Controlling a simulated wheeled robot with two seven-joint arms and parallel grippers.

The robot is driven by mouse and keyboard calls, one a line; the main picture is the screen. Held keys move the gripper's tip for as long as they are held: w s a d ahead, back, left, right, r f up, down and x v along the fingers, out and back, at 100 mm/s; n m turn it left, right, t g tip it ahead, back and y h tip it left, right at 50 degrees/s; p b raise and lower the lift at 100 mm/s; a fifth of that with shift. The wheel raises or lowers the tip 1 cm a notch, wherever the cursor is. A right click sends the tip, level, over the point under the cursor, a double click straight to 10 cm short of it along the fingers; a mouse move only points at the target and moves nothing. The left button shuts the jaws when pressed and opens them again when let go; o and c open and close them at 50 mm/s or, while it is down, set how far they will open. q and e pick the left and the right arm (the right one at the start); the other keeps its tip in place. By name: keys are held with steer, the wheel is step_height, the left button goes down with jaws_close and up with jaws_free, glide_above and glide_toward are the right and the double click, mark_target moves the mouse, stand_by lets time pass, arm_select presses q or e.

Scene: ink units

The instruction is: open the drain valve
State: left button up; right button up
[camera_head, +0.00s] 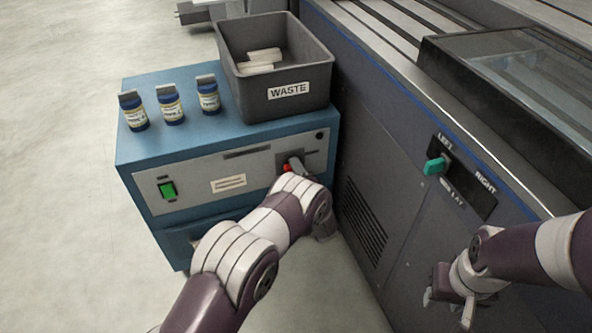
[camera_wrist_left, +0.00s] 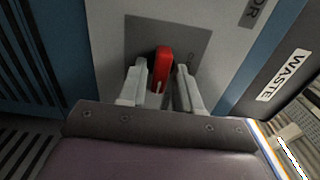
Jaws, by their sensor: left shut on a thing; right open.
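The drain valve's red handle (camera_head: 287,168) is on the grey front panel of the blue cabinet, at the right. In the left wrist view the red handle (camera_wrist_left: 163,65) stands upright against a dark plate (camera_wrist_left: 195,42). My left gripper (camera_head: 297,166) is at the panel, and its fingers (camera_wrist_left: 161,88) are shut on the handle, one on each side. My left forearm and wrist hide part of the panel in the head view. My right gripper (camera_head: 448,305) is open and empty, low in front of the dark machine.
The blue cabinet (camera_head: 155,87) carries a grey waste bin (camera_head: 258,100) with pale items inside and three blue bottles (camera_head: 170,104). A green switch (camera_head: 167,190) is on its panel. The dark machine (camera_head: 400,160) at the right has a green selector knob (camera_head: 434,166). Left floor is clear.

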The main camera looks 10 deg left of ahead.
arm_select(q)
steer(key=o, duration=0.7)
steer(key=shift+o, duration=0.2)
steer(key=p+v, duration=0.4)
steer(key=v, duration=0.8)
steer(key=shift+s+d+p, duration=0.15)
steer(key=shift+s+p, duration=0.15)
